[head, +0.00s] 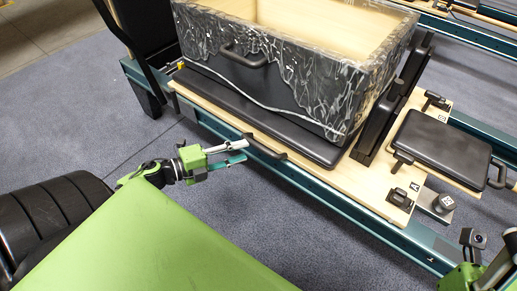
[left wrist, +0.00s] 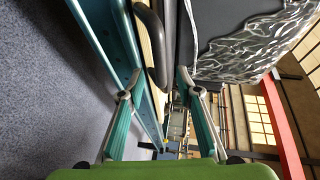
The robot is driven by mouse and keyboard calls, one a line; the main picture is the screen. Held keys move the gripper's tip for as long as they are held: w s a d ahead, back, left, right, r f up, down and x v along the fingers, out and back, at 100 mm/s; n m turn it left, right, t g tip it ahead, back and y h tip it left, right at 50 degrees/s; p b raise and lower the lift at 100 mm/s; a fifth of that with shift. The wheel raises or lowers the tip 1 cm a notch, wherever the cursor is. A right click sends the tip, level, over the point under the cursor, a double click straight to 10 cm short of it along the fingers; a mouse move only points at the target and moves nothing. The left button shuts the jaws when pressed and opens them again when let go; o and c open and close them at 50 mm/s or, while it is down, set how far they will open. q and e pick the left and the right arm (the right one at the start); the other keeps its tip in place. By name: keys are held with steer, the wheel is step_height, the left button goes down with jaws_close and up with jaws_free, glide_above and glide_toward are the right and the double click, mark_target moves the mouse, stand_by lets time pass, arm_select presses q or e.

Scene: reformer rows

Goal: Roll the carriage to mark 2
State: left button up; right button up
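The carriage (head: 225,117) is a pale wooden platform with a black pad, set on a teal rail frame (head: 310,185). A dark handle (head: 265,147) sits on its near side; it also shows in the left wrist view (left wrist: 150,45). My left gripper (head: 243,152) is open and empty, fingertips just short of the handle's left end. In the left wrist view the handle lies ahead between the spread fingers (left wrist: 157,85).
A large box (head: 270,72) with black and silver marbled sides stands on the carriage. Another reformer stands behind. The blue-grey floor (head: 70,115) at left is clear.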

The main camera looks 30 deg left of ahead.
mark_target(255, 147)
arm_select(q)
steer(key=b+x, duration=0.1)
steer(key=x, duration=0.6)
steer(key=shift+b, duration=0.35)
jaws_close()
